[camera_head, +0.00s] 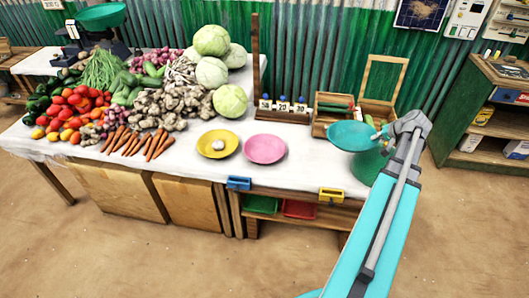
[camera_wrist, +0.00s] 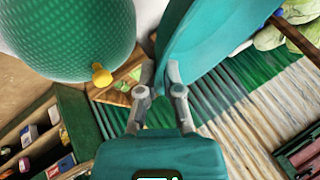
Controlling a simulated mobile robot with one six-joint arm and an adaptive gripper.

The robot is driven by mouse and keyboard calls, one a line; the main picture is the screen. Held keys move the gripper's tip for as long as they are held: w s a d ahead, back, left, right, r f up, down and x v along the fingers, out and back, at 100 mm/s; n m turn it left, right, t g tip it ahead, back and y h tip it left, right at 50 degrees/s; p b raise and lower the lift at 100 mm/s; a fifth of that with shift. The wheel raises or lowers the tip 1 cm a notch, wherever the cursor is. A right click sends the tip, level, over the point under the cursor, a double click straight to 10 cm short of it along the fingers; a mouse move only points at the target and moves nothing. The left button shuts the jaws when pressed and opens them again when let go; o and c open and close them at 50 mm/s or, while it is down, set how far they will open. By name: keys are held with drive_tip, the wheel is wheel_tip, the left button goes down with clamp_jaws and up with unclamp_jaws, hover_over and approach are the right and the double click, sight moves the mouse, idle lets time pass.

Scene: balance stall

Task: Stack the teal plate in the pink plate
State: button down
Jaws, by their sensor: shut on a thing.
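The teal plate (camera_head: 350,136) is held up above the right end of the white-covered table. My gripper (camera_head: 384,132) is shut on its right rim. In the wrist view the plate (camera_wrist: 215,35) fills the upper middle, tilted in that picture, its rim between the fingertips (camera_wrist: 160,80). The pink plate (camera_head: 265,149) lies empty on the table, to the left of the teal plate and apart from it. It does not show in the wrist view.
A green rounded object (camera_head: 370,168) with a yellow knob (camera_wrist: 102,76) stands beneath the teal plate. A wooden crate (camera_head: 323,125) and vegetables (camera_head: 175,105) stand behind and left.

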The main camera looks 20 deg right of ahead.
sight(331, 138)
drive_tip(key=shift+w+a, duration=0.1)
drive_tip(key=shift+w+a+f, duration=0.15)
drive_tip(key=shift+w+a, duration=0.2)
drive_tip(key=shift+a, duration=0.05)
drive_tip(key=w+a+f+n+b, duration=0.1)
drive_tip(key=w+a, duration=0.2)
drive_tip(key=a, duration=0.1)
drive_tip(key=w+a+f+y+b, duration=0.1)
drive_tip(key=w+a, duration=0.2)
drive_tip(key=a, duration=0.2)
drive_tip(key=w+a+f+n+b, duration=0.1)
drive_tip(key=w+a+b, duration=0.1)
drive_tip(key=w+a, duration=0.1)
drive_tip(key=shift+a+n+y, duration=0.3)
drive_tip(key=shift+a+y, duration=0.1)
drive_tip(key=shift+a, duration=0.25)
drive_tip(key=w+a+f+n+y+b, duration=0.1)
drive_tip(key=w+a, duration=0.2)
drive_tip(key=a, duration=0.4)
drive_tip(key=w+a+f+n+y+b, duration=0.1)
drive_tip(key=w+a+b, duration=0.1)
drive_tip(key=a, duration=0.6)
drive_tip(key=shift+w+f, duration=0.25)
drive_tip(key=shift+w, duration=0.2)
drive_tip(key=shift+w+f, duration=0.1)
